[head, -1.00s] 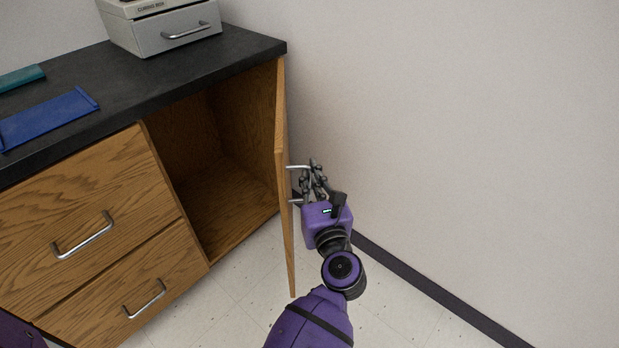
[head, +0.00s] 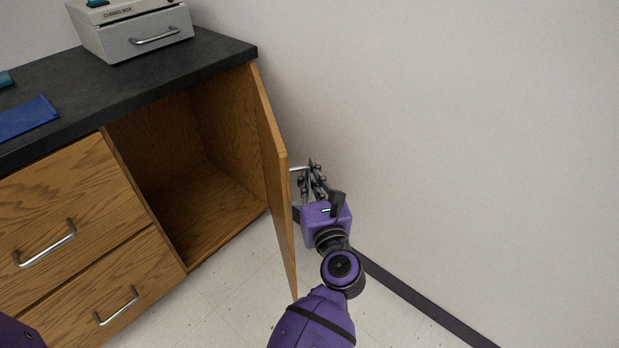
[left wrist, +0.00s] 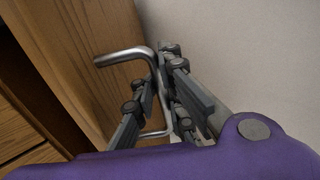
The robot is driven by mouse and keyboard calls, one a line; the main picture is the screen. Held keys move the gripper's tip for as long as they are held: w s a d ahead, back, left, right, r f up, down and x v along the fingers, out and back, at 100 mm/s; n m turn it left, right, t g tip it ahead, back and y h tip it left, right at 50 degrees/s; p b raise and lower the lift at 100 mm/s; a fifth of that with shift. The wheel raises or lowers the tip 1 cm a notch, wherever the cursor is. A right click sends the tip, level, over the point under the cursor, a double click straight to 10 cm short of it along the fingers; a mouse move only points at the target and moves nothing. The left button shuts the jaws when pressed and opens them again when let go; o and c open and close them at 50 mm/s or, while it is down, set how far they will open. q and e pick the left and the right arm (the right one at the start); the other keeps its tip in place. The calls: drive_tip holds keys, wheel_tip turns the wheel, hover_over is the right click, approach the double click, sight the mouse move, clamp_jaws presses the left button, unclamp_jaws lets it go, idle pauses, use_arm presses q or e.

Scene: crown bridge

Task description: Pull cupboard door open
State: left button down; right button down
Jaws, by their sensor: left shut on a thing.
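The wooden cupboard door (head: 275,180) stands wide open, hinged at the right end of the counter cabinet. It also fills the left of the left wrist view (left wrist: 75,50). Its metal bar handle (left wrist: 122,56) is on the outer face, and a bit of the handle (head: 298,168) shows in the head view. My left gripper (head: 313,175) is on the outer side of the door, shut on the handle. In the left wrist view its fingers (left wrist: 165,95) sit around the handle's bar. The cupboard interior (head: 190,175) is open to view and looks empty. My right gripper is not in view.
Two wooden drawers with metal handles (head: 45,243) are left of the cupboard. On the black countertop (head: 120,85) are a grey curing box (head: 150,40) and a blue tray (head: 28,118). A plain wall (head: 450,130) stands close to the right of my left arm.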

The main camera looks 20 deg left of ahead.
use_arm(q)
drive_tip(key=shift+d+f, duration=0.2)
drive_tip(key=c, duration=1.9)
unclamp_jaws()
drive_tip(key=shift+o, duration=0.3)
drive_tip(key=shift+r, duration=0.1)
drive_tip(key=shift+a, duration=0.1)
drive_tip(key=shift+s, duration=0.1)
drive_tip(key=v, duration=1.2)
drive_tip(key=shift+r, duration=0.15)
